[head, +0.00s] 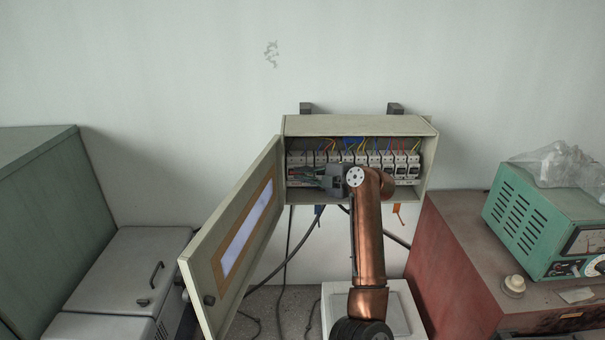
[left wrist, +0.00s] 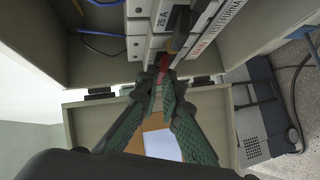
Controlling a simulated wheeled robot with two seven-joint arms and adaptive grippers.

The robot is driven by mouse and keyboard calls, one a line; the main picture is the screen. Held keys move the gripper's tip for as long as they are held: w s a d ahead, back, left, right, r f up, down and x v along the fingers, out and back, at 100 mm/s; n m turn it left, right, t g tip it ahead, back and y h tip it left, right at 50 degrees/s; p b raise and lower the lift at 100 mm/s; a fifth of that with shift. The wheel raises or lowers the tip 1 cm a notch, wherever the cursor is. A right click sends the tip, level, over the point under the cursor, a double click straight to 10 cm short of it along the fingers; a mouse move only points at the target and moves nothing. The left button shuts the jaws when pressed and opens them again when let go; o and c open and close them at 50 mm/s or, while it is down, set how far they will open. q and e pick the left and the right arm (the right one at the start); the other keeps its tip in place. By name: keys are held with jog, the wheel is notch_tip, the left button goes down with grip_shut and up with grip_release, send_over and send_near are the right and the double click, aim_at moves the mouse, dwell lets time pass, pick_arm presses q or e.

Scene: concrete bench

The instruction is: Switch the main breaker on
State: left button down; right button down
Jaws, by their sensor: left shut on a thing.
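The breaker box (head: 360,125) hangs on the wall with its door (head: 230,240) open to the left. Inside is a row of pale breakers (head: 375,160). My left gripper (head: 308,172) reaches into the box at the left end of the row, by a wide pale breaker that looks like the main breaker (head: 295,160). In the left wrist view, the green-padded fingers (left wrist: 166,80) close together at a small red lever (left wrist: 178,64) on the breaker face. The fingers partly hide the lever, so its exact position is hard to tell. My right gripper is not in view.
A green instrument (head: 530,220) with a plastic bag stands on a red cabinet (head: 450,250) at right. Grey cases (head: 120,265) stand at left. Dark cables (head: 270,265) hang below the box. The open door is close to the left side of my arm.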

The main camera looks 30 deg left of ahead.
pick_arm(q)
jog(key=c, duration=2.1)
grip_release()
jog(key=v, duration=1.2)
jog(key=shift+w+f, duration=0.1)
